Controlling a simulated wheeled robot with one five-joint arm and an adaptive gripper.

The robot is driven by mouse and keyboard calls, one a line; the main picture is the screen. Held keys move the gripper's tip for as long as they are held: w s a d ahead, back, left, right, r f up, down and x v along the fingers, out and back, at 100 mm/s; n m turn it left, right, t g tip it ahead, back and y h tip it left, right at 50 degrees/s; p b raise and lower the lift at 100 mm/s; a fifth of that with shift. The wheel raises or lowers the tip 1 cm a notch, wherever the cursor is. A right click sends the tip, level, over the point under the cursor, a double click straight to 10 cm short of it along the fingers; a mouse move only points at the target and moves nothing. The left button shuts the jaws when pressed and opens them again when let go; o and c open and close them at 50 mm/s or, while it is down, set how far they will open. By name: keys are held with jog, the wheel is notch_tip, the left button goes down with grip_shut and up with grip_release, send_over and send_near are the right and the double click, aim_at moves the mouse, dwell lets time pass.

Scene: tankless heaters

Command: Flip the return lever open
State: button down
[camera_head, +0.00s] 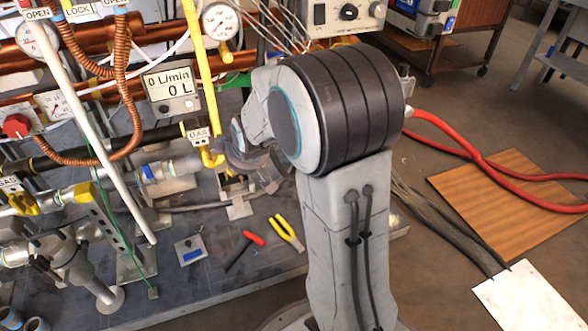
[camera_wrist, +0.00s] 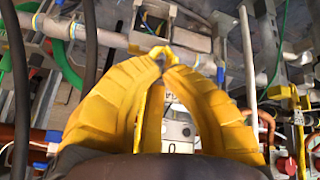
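No lever marked as the return is readable. A yellow valve handle (camera_head: 22,203) sits on the lower left pipework in the head view, but I cannot tell if it is the return lever. My gripper's yellow fingers (camera_wrist: 162,62) show in the wrist view, with their tips close together in front of the pipework. A yellow bent piece shows right at the tips. I cannot tell whether they touch or hold it. In the head view my arm hides most of the gripper, close to the yellow gas pipe's lower bend (camera_head: 212,158).
A long white tube (camera_head: 110,150) slants across the left. The yellow gas pipe (camera_head: 200,70) stands beside a flow meter (camera_head: 170,88). Red hoses (camera_head: 480,165) and a wooden board (camera_head: 510,200) lie on the floor at right.

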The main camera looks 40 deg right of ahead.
jog(key=w+d+f+n+t+h+b, duration=0.25)
jog(key=w+d+f+n+t, duration=0.2)
jog(key=w+d+f, duration=1.05)
jog(key=s+d+f+n+t+h, duration=0.2)
jog(key=d+f, duration=0.1)
jog(key=f, duration=0.5)
jog(key=s+d+f+n+t+h, duration=0.2)
jog(key=d+f+h, duration=0.1)
jog(key=f, duration=0.6)
jog(key=shift+d, duration=0.25)
